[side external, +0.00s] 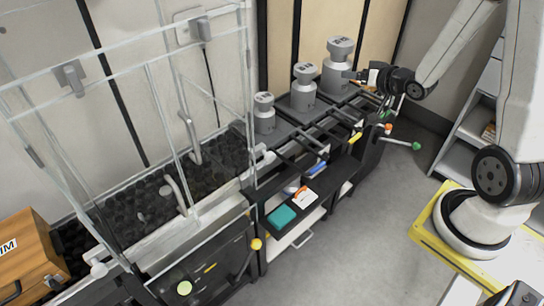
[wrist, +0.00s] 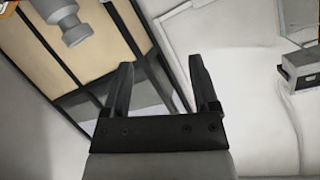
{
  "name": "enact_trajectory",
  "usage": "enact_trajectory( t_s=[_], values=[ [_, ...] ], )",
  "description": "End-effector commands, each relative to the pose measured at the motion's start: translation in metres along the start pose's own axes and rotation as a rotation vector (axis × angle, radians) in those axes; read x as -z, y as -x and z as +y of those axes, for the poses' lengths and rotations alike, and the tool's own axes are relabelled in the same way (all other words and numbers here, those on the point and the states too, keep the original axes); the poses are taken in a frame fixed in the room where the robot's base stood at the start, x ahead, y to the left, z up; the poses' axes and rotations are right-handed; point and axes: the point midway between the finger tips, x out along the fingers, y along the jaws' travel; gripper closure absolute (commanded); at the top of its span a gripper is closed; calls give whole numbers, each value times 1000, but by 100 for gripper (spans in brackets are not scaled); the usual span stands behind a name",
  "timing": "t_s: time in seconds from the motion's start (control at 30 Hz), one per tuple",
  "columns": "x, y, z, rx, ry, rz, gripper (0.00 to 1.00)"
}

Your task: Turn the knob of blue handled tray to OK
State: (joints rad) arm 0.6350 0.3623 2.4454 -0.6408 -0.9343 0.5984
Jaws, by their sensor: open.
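In the side external view, a small blue piece (side external: 317,169) shows at the front of the dark weighing table, below its slotted top. It looks like a handle, but it is too small to be sure. I cannot make out a knob or OK mark beside it. My gripper (side external: 350,75) is at the far end of the table, beside the largest grey weight (side external: 337,72) and well away from the blue piece. In the wrist view my gripper (wrist: 161,72) is open, with two dark fingers apart and nothing between them. The blue piece is not in the wrist view.
Two smaller grey weights (side external: 303,92) (side external: 264,115) stand along the table. Yellow (side external: 356,138), orange (side external: 388,129) and green (side external: 415,146) handle ends show nearby. A clear-walled enclosure (side external: 150,100) stands left. The grey floor (side external: 350,225) is clear.

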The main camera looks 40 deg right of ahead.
Motion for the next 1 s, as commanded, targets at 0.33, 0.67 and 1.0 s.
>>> enact_trajectory(
  t_s=[0.33, 0.67, 1.0],
  values=[
    [11, 20, 24, 188, -198, 199, 23],
    [-14, 20, 39, 264, -271, 259, 23],
    [-72, -4, 62, 263, -270, 259, 23]
  ],
)
